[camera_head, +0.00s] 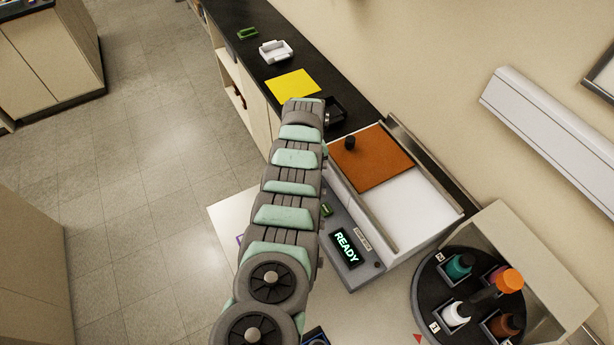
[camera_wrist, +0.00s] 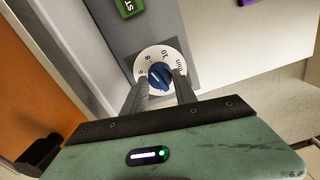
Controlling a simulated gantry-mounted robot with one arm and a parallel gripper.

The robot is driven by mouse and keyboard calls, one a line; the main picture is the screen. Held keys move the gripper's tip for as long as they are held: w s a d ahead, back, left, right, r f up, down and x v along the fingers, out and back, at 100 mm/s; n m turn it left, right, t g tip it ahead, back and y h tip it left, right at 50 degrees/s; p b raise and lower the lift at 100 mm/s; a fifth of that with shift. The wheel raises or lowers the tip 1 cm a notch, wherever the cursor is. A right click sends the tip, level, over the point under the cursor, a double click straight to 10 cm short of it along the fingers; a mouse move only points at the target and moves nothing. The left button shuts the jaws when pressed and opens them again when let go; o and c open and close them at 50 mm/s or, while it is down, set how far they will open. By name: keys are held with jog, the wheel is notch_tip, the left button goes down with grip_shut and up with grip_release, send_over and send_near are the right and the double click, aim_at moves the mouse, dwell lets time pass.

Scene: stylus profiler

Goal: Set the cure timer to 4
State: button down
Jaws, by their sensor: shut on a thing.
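In the wrist view the cure timer is a white dial (camera_wrist: 146,58) with a blue knob (camera_wrist: 159,77) at its centre. The marks 8, 10 and min show, and one further mark at the left looks like a 6. The dial's lower part is hidden by my fingers, so the 4 is not visible. My gripper (camera_wrist: 163,88) has one finger on each side of the knob and is shut on it. A small light mark shows on the knob's upper left, but its exact setting is unclear. In the head view my arm hides the dial and gripper.
The machine's front panel has a READY display (camera_head: 346,246) and a green button (camera_head: 326,210). An orange plate (camera_head: 372,158) with a black knob (camera_head: 350,143) lies on top. A black carousel (camera_head: 428,290) with several bottles stands at right. A yellow sheet (camera_head: 292,85) lies on the far counter.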

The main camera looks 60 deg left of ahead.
jog(key=n+b, duration=0.1)
jog(key=n, duration=0.1)
jog(key=n+b, duration=0.2)
jog(key=shift+w+f, duration=0.2)
jog(key=shift+f, duration=0.15)
jog(key=n+b, duration=0.3)
jog(key=shift+n, duration=0.3)
jog(key=shift+s+n+b, duration=0.1)
jog(key=shift+n+b, duration=0.6)
jog(key=shift+s+r+n, duration=0.1)
jog(key=shift+r+n, duration=0.25)
jog(key=shift+n, duration=0.25)
